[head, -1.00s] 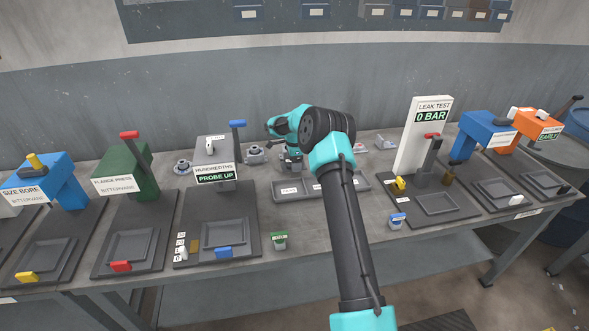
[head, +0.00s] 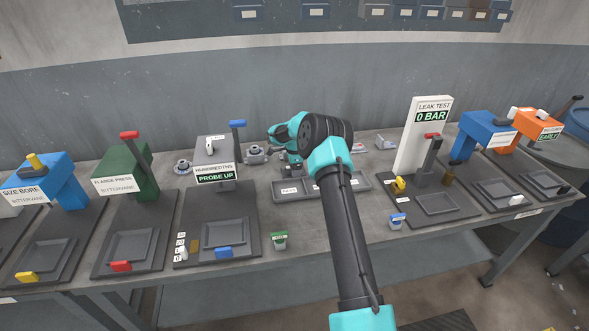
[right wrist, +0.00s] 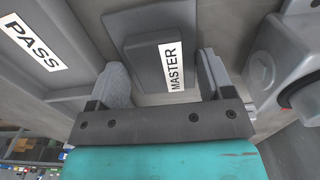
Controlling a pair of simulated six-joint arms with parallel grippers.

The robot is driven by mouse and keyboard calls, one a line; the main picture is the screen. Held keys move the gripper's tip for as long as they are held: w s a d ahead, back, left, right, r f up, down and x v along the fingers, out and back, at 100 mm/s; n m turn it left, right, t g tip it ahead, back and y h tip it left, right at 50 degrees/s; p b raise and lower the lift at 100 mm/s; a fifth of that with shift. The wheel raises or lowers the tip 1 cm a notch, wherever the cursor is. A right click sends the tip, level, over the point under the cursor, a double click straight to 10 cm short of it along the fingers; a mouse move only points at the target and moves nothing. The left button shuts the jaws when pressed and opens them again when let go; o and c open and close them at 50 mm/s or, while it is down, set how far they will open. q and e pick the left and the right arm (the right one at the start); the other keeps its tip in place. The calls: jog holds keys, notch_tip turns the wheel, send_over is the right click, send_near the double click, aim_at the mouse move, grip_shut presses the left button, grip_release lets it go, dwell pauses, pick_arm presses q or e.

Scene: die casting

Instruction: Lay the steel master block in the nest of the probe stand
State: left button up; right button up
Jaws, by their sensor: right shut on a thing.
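The probe stand (head: 215,158) is left of centre in the head view, with a sign reading PROBE UP. Its nest (head: 222,234) is a shallow, empty grey tray at the front of its base. My right gripper (head: 292,168) is behind the long tray's left part, mostly hidden by its own wrist. In the right wrist view my right gripper (right wrist: 163,84) has its fingers on either side of the grey steel master block (right wrist: 145,45), labelled MASTER, and is shut on it. The block cannot be made out in the head view. My left gripper is not in view.
A long labelled tray (head: 300,194) lies right of the probe stand. The green flange press (head: 140,175) is left, the white leak tester (head: 421,140) right.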

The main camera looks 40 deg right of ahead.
jog(key=o, duration=1.1)
jog(key=shift+f, duration=0.15)
notch_tip(320, 180, up, 12)
jog(key=shift+r, duration=0.15)
jog(key=shift+c, duration=0.7)
